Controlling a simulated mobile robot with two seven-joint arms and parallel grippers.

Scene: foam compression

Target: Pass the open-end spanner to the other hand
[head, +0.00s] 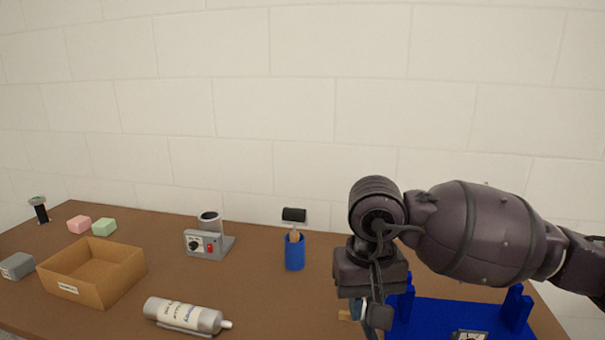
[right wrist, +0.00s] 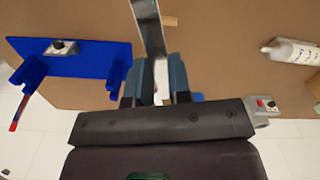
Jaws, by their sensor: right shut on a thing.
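The open-end spanner (right wrist: 150,28) shows in the right wrist view as a flat, shiny metal bar. It runs from between my right gripper's fingers (right wrist: 158,80) up past the top edge of the picture, so its far end is cut off. My right gripper is shut on it, above the brown table. In the head view the right gripper (head: 368,312) hangs down over the table, left of the blue rack, and the spanner is not clearly made out there. My left gripper is in neither view.
On the brown table (head: 270,300) stand a cardboard box (head: 125,285), a white-grey tube (head: 185,315), a grey device (head: 208,242), a blue holder (head: 295,252) with a dark-headed tool, and a blue rack (head: 455,312). Pink (head: 79,225) and green (head: 104,226) blocks lie at the back left.

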